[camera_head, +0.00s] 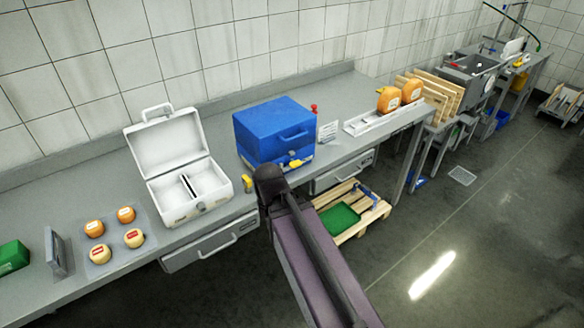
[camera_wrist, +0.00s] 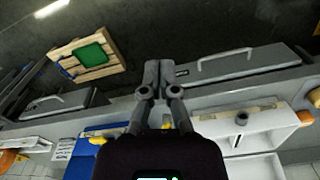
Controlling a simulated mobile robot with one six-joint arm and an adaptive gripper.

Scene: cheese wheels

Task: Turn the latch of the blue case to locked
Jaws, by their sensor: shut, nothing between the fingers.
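The blue case (camera_head: 272,132) stands closed on the grey counter, with a handle on its front. Its yellow latch (camera_head: 295,163) shows low on the front, just right of my arm's dark end; whether it is turned to locked is too small to tell. In the wrist view the blue case (camera_wrist: 88,148) is partly hidden behind my wrist, and a yellow part (camera_wrist: 112,132) shows at its edge. My gripper (camera_wrist: 156,70) is shut and empty, its fingertips together over the counter's front edge, apart from the latch. In the head view my arm hides the fingers.
An open white case (camera_head: 170,160) stands left of the blue case, with a small yellow piece (camera_head: 247,183) between them. A small sign (camera_head: 328,132) and a tray with orange cheeses (camera_head: 388,100) are on the right. A wooden pallet (camera_head: 372,212) lies below on the floor.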

